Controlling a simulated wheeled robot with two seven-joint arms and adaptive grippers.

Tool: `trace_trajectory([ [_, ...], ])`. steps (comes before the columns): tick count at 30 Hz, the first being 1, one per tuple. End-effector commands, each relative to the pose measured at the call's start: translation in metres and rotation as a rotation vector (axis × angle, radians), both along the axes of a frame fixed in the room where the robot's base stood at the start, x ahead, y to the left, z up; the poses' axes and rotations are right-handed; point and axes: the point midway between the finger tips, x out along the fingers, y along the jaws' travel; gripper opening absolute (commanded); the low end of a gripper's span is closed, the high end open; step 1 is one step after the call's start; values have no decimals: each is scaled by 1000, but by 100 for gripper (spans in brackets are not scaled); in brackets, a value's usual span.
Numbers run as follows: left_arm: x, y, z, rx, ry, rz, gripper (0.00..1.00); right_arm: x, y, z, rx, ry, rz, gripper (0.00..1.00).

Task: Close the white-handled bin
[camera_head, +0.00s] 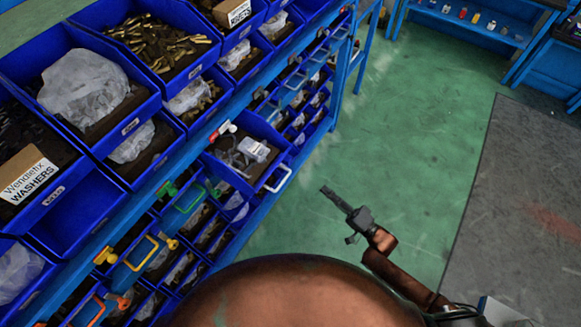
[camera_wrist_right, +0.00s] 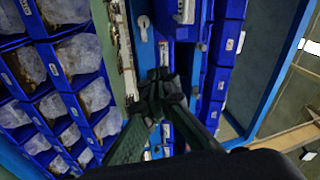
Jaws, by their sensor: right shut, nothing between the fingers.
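The white-handled bin (camera_head: 268,181) is a blue bin that sticks out from the rack's front in the head view, with small light-coloured items inside. Its white handle (camera_head: 284,178) is on its outer front face. My right gripper (camera_head: 328,192) is shut and empty, to the right of the handle and apart from it in the picture, over the green floor. In the right wrist view the fingers (camera_wrist_right: 160,76) show close together before blue rack parts; I cannot tell the white handle there. My left gripper is not in view.
Open blue bins with bagged parts fill the rack's top (camera_head: 205,108). Bins with green, yellow (camera_head: 140,266) and orange handles sit lower left. The green floor (camera_head: 400,140) right of the rack is clear, with a grey mat (camera_head: 520,190) farther right.

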Motion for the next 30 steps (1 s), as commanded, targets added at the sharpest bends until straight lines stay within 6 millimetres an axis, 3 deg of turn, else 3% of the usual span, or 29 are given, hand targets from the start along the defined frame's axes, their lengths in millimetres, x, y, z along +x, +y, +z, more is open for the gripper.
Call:
trace_trajectory([
  [3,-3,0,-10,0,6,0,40,-19,20,40,162,17,132,0],
  [8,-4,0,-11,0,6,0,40,-27,31,63,242,33,196,0],
  [30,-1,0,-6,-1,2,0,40,42,124,112,240,32,193,0],
])
